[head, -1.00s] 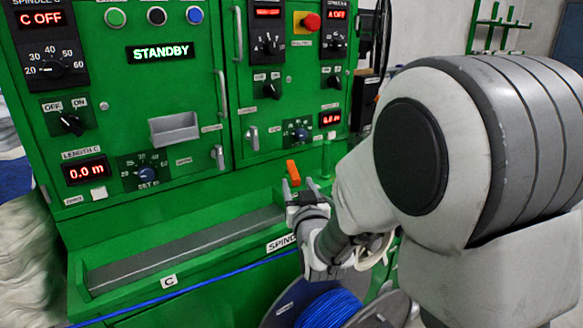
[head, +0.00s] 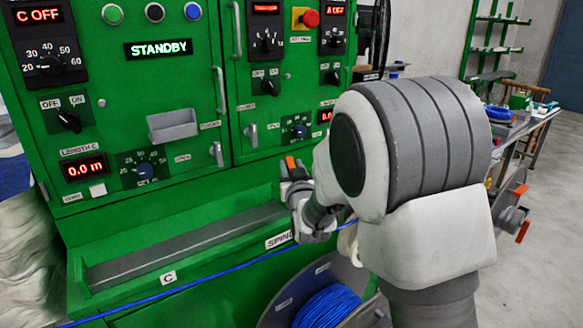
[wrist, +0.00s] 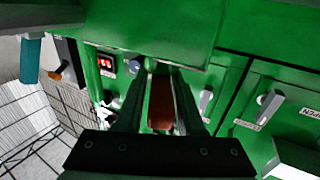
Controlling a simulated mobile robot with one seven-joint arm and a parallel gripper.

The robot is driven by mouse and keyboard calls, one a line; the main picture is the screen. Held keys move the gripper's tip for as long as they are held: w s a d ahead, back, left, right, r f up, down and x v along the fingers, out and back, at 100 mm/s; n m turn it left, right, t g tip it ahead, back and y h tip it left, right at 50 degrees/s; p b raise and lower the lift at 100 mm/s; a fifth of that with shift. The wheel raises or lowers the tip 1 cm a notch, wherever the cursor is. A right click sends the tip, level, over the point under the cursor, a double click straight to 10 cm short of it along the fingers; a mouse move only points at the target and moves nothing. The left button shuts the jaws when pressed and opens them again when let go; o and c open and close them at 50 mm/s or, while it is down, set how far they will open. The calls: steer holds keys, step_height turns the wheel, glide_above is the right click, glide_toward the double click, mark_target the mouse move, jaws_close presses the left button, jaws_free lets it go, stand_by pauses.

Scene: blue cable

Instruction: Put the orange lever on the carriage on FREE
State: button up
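The orange lever (head: 290,162) sticks up on the green machine, just above the ledge at the right of the carriage area. In the head view my gripper (head: 295,175) is right at it and hides its lower part. In the wrist view the lever (wrist: 161,112) appears as a dark orange block between the two fingers of my gripper (wrist: 160,75). The fingers stand apart, one on each side of it, with a narrow gap showing. I see no clear contact. Its FREE marking is not readable in these frames.
The green cabinet front (head: 190,90) with knobs, handles and a STANDBY display (head: 158,49) stands close behind. A blue cable (head: 200,283) runs along the front to a reel of blue cable (head: 328,306) below my arm. A cluttered table (head: 520,125) stands at the right.

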jaws_close()
stand_by(1.1)
